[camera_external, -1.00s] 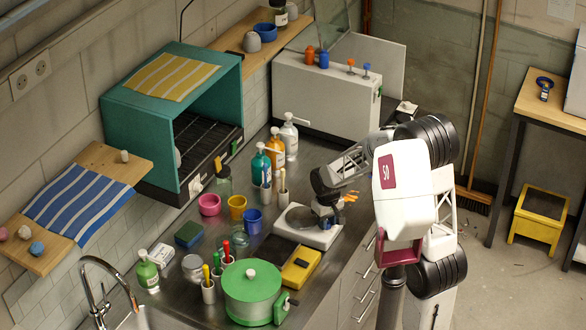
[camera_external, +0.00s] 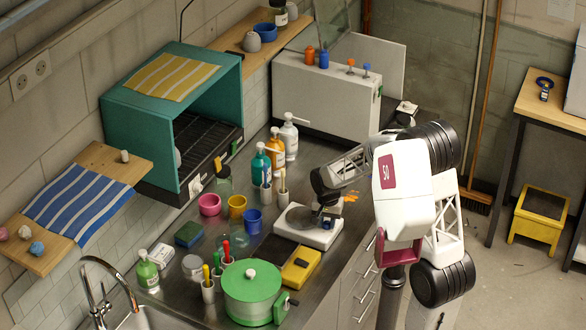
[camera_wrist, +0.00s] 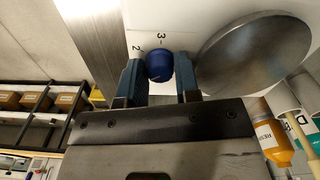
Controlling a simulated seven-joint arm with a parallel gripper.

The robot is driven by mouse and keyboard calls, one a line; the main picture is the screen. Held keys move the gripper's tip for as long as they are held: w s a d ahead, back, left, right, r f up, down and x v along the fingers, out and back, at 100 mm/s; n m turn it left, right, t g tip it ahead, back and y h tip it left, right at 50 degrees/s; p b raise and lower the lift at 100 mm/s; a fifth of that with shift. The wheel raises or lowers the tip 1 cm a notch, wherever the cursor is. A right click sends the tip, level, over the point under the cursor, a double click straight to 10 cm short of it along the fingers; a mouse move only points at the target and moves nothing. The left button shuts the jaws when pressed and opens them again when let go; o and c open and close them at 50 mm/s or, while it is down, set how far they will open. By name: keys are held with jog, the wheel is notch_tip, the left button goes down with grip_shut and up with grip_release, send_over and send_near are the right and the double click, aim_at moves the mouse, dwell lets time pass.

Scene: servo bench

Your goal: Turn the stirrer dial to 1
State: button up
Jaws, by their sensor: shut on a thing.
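The white stirrer (camera_external: 318,238) with its round grey plate (camera_external: 292,217) stands on the steel counter, right of the middle in the external view. Its blue dial (camera_wrist: 159,67) shows in the wrist view, beside the plate (camera_wrist: 256,50). The marks 2 and 3 show on the white face by the dial; the dial's own pointer is not clear. My gripper (camera_wrist: 160,78) is shut on the dial, with one blue finger on each side of it. In the external view my gripper (camera_external: 328,220) is at the stirrer's right end, and the arm hides part of it.
A yellow box (camera_external: 301,266) and a green pot (camera_external: 251,294) stand in front of the stirrer. Holders with tools (camera_external: 282,195) and pump bottles (camera_external: 289,138) stand behind it. A grey cabinet (camera_external: 322,98) is at the back. The floor on the right has free room.

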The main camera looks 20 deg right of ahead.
aim_at(326, 221)
jog(key=shift+m, duration=0.6)
jog(key=o, duration=0.9)
jog(key=shift+r, duration=0.15)
jog(key=shift+r, duration=3.8)
jog(key=shift+s, duration=0.1)
